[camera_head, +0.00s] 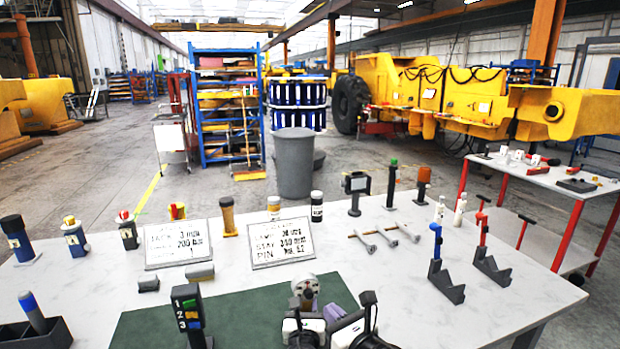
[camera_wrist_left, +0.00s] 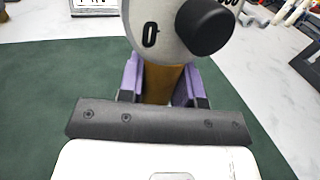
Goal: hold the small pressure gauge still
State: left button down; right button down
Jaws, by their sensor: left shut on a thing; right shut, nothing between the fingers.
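The small pressure gauge (camera_head: 305,284) is a pale round body above the green mat, near the front middle of the table. The gauge's lower end is hidden by the gripper. My right gripper (camera_head: 333,313) is shut and empty, close to the right of the left one.
The green mat (camera_head: 240,312) lies under my grippers. A black stand numbered 1, 2, 3 (camera_head: 187,310) is to the left. Two signs (camera_head: 282,242) (camera_head: 177,243), several bottles and three metal pins (camera_head: 382,238) are behind. Dark angled holders (camera_head: 445,282) stand right. Front-right tabletop is clear.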

pick_arm(q)
jog(key=shift+f, duration=0.2)
jog(key=c, duration=1.1)
grip_release()
jog(key=shift+o, duration=1.4)
jog(key=shift+s, duration=0.15)
jog(key=shift+o, duration=0.5)
jog(key=shift+r, duration=0.1)
